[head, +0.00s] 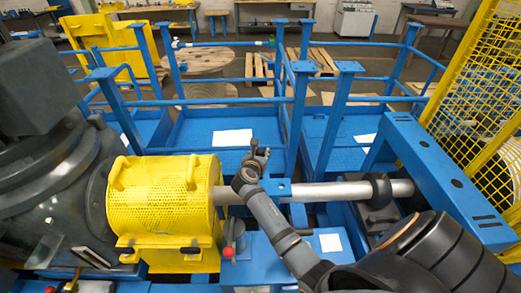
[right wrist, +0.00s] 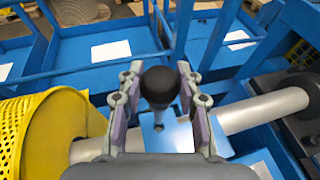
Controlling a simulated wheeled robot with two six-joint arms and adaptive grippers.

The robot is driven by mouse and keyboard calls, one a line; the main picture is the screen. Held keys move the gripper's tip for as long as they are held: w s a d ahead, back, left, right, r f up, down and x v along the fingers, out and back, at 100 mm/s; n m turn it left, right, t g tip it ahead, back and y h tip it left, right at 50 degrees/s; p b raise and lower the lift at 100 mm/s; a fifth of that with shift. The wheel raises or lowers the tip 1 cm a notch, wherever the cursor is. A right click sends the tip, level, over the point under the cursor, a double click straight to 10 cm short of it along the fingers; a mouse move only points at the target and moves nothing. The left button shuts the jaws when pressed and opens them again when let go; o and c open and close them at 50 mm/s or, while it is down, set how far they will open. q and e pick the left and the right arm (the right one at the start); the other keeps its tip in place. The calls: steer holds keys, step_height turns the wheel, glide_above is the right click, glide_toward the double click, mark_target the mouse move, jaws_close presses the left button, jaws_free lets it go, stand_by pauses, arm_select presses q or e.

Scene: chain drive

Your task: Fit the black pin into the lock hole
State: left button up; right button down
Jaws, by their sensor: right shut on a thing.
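The black pin (right wrist: 158,86) shows its round dark knob in the right wrist view, between the two fingers of my right gripper (right wrist: 158,100). In the head view my right gripper (head: 254,162) is above the silver shaft, just right of the yellow guard. A blue plate (right wrist: 178,136) lies below the pin, with a small dark spot beside the knob that may be the lock hole. The same plate shows in the head view (head: 278,187). My left gripper is not in view.
The yellow perforated guard (head: 163,198) stands close on the left. The silver shaft (head: 330,191) runs right to a dark bearing (head: 381,189). A lever with a red knob (head: 228,252) stands in front. Blue railings (head: 298,120) rise behind.

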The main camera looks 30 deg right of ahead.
step_height(320, 180, down, 3)
steer(key=shift+r+b, duration=0.2)
steer(key=shift+b, duration=0.35)
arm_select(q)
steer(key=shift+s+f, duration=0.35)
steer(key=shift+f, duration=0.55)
arm_select(e)
steer(key=shift+f, duration=0.2)
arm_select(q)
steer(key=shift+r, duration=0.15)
arm_select(e)
steer(key=shift+r, duration=0.1)
arm_select(q)
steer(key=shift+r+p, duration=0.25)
steer(key=shift+p, duration=0.1)
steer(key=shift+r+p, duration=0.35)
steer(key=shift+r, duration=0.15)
arm_select(e)
steer(key=shift+p, duration=0.35)
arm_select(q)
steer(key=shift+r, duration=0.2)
